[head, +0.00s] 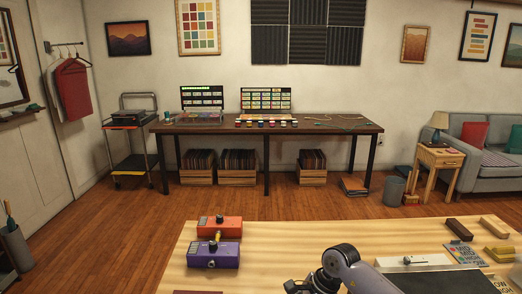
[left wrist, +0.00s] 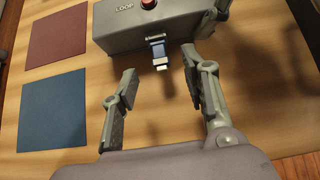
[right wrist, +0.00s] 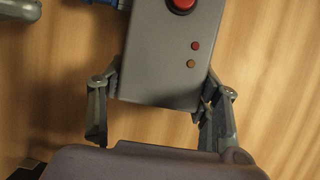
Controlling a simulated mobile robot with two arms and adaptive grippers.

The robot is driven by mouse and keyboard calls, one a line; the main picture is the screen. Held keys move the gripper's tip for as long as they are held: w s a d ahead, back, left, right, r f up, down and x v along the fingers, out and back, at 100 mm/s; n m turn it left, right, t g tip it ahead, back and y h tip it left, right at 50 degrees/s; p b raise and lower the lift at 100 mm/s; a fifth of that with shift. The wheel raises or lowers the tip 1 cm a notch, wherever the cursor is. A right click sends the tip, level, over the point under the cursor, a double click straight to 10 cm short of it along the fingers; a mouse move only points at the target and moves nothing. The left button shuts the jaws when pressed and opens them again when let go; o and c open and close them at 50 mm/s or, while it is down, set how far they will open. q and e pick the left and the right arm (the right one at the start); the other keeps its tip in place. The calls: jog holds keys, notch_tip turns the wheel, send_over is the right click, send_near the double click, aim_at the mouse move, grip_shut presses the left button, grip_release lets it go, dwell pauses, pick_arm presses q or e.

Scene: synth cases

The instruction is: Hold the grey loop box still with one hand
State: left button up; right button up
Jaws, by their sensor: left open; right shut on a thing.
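The grey loop box (left wrist: 150,25) is at the top of the left wrist view, with "LOOP" lettering and a red button. A blue stick with a pale metal end (left wrist: 160,54) sticks out of its near side. The box (right wrist: 165,50) also fills the middle of the right wrist view, with two small round lights below the red button. My right gripper (right wrist: 163,78) is shut on the box, one finger on each side. My left gripper (left wrist: 158,62) is open and empty, its fingers apart just short of the stick. The head view shows neither gripper's fingers nor the box.
A dark red square (left wrist: 60,38) and a blue square (left wrist: 52,110) lie flat left of the box. Orange (head: 219,227) and purple (head: 214,256) pedals stand on the table's left in the head view. Cards and blocks lie at the right.

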pick_arm(q)
jog(key=v, duration=0.7)
jog(key=shift+c, duration=0.2)
jog(key=shift+w+f, duration=0.2)
jog(key=shift+w, duration=0.05)
jog(key=shift+c, duration=0.4)
jog(key=shift+x, duration=5.75)
jog(key=shift+c, duration=0.2)
grip_shut()
jog(key=shift+o, duration=0.8)
grip_release()
